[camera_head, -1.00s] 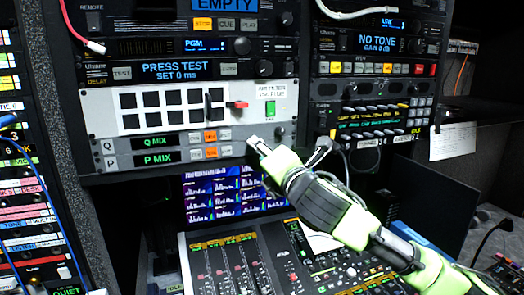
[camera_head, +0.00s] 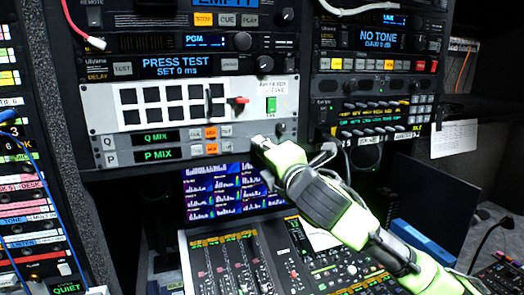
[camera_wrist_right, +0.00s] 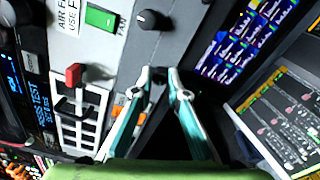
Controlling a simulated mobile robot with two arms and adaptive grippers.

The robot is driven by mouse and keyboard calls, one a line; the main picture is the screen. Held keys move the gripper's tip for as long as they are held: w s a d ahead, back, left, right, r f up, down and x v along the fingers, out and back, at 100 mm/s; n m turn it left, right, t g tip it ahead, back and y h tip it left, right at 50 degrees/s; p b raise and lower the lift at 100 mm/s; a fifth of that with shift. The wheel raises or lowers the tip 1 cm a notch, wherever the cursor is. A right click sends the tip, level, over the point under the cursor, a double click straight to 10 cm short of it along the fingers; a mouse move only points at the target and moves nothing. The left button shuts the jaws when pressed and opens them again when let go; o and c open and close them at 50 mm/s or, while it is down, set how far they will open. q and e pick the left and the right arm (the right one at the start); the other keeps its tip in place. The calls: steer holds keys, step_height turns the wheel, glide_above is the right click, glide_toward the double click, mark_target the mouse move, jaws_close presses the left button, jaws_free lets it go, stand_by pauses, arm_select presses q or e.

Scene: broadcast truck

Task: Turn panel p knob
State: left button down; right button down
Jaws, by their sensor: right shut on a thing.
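Panel P (camera_head: 185,153), with a green "P MIX" display, is the lower of two narrow strips in the rack in the head view. My right gripper (camera_head: 259,143) is at the right end of this strip. Its fingertips (camera_wrist_right: 160,76) are close together at the panel face in the wrist view, shut on the P knob. The knob is almost wholly hidden between the fingertips. Its pointer cannot be seen. My left gripper is not in view.
Panel Q (camera_head: 185,136) lies directly above, and its dark knob (camera_wrist_right: 153,20) is close to my fingers. A red-handled switch (camera_head: 238,101) and a green button (camera_head: 271,105) are higher up. A screen (camera_head: 225,190) and mixing desk (camera_head: 235,265) lie below.

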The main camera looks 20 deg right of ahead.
steer(key=m, duration=2.4)
steer(key=shift+a+f+h, duration=0.15)
steer(key=shift+f+h, duration=0.2)
steer(key=shift+h, duration=0.05)
steer(key=shift+m, duration=0.4)
steer(key=c, duration=2)
jaws_free()
steer(key=shift+r, duration=0.1)
